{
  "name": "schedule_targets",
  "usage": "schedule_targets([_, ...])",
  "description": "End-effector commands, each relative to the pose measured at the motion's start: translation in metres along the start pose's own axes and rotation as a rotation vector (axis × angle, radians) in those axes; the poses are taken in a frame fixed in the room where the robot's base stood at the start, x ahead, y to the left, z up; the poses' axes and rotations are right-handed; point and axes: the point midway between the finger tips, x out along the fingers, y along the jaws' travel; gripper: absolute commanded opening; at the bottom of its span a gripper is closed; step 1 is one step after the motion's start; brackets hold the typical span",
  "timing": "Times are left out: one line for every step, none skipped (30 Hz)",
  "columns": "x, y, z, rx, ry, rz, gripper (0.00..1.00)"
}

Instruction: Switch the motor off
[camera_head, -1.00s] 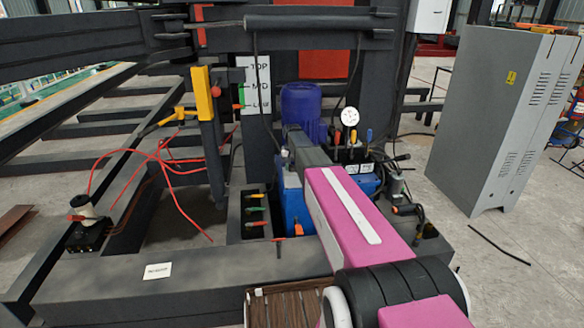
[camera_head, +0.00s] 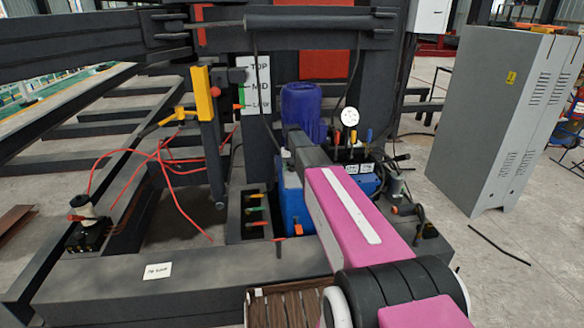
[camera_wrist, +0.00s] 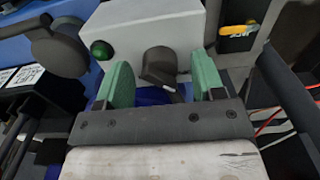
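The blue motor (camera_head: 303,108) stands upright behind the end of my arm in the head view. In the wrist view a pale grey box (camera_wrist: 128,33) carries a dark rotary knob (camera_wrist: 160,66) and a green round button or lamp (camera_wrist: 101,50). My gripper (camera_wrist: 163,74) is open, with one green finger on each side of the knob. The knob sits between the fingers with gaps on both sides, and neither finger visibly touches it. In the head view my arm hides the box and knob, and the fingers cannot be made out.
A round gauge (camera_head: 350,117) and several coloured levers stand right of the motor. A dark round handle (camera_wrist: 60,50) is left of the box in the wrist view. A yellow post (camera_head: 202,93) with red cables stands left. A grey cabinet (camera_head: 490,120) is at right.

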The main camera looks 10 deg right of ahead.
Motion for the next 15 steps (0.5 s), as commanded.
schedule_targets([0.000, 0.000, 0.000, 0.000, 0.000, 0.000, 0.63])
schedule_targets([0.000, 0.000, 0.000, 0.000, 0.000, 0.000, 0.63])
schedule_targets([0.000, 0.000, 0.000, 0.001, 0.000, 0.000, 0.63])
schedule_targets([0.000, 0.000, 0.000, 0.001, 0.000, 0.000, 0.63])
schedule_targets([0.000, 0.000, 0.000, 0.001, 0.000, 0.000, 0.63])
schedule_targets([0.000, 0.000, 0.000, 0.001, 0.000, 0.000, 0.63])
schedule_targets([0.000, 0.000, 0.000, 0.001, 0.000, 0.000, 0.63])
schedule_targets([0.000, 0.000, 0.000, 0.001, 0.000, 0.000, 0.63])
schedule_targets([-0.001, 0.000, 0.000, 0.001, 0.000, 0.000, 0.63])
schedule_targets([-0.003, 0.000, 0.000, 0.001, 0.000, 0.000, 0.63])
schedule_targets([-0.005, 0.000, 0.000, 0.001, 0.000, 0.000, 0.63])
schedule_targets([-0.009, 0.000, 0.000, 0.001, 0.001, 0.000, 0.63])
schedule_targets([-0.013, 0.000, 0.000, 0.001, 0.001, 0.000, 0.63])
schedule_targets([-0.017, 0.000, 0.000, 0.001, 0.001, 0.000, 0.63])
schedule_targets([-0.023, 0.000, 0.000, 0.001, 0.001, 0.000, 0.63])
